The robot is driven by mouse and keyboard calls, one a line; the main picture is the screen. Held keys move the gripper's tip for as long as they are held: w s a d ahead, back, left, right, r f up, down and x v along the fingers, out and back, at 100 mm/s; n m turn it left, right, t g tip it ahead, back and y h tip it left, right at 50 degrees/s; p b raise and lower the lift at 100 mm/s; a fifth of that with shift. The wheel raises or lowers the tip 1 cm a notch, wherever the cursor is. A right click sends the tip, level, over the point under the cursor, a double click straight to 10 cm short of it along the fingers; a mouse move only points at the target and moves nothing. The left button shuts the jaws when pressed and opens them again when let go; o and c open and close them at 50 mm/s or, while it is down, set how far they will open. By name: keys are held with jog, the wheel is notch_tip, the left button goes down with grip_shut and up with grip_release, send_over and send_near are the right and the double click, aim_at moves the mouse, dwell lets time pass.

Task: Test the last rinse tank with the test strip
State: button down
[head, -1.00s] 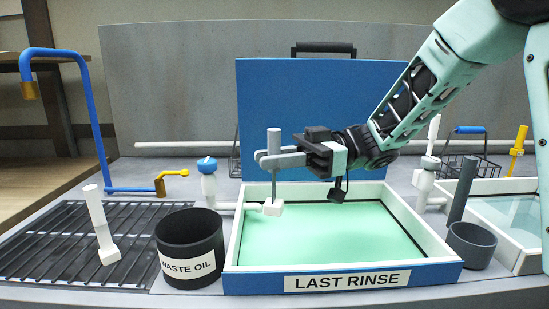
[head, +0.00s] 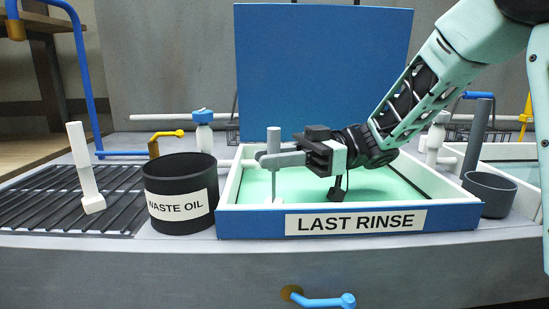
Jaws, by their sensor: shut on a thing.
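The last rinse tank (head: 228,190) is a shallow blue-and-white tray with pale green liquid and a "LAST RINSE" label on its front. My gripper (head: 273,158) is low over its left part, shut on the upright test strip (head: 273,140). The strip's grey upper part stands above the fingers and its thin lower part runs down into the tank. Its bottom end is close to the front wall in the picture; whether it is in the liquid is hard to tell.
A black waste oil bin (head: 180,190) stands left of the tank. A white block-ended stick (head: 86,170) stands on the dark drain grate (head: 40,200). A grey cup (head: 490,195) is at the right. A blue panel (head: 320,70) rises behind the tank. A blue handle (head: 320,300) is in front.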

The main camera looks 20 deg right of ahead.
notch_tip(320, 180, down, 10)
jog(key=b, duration=0.9)
jog(key=shift+b, duration=0.4)
jog(key=shift+a+r, duration=0.1)
jog(key=shift+a, duration=0.05)
jog(key=shift+w+a+p, duration=0.15)
jog(key=shift+a+p, duration=0.2)
jog(key=shift+p, duration=0.15)
jog(key=shift+d, duration=0.15)
jog(key=shift+d+p, duration=0.35)
jog(key=shift+p, duration=0.05)
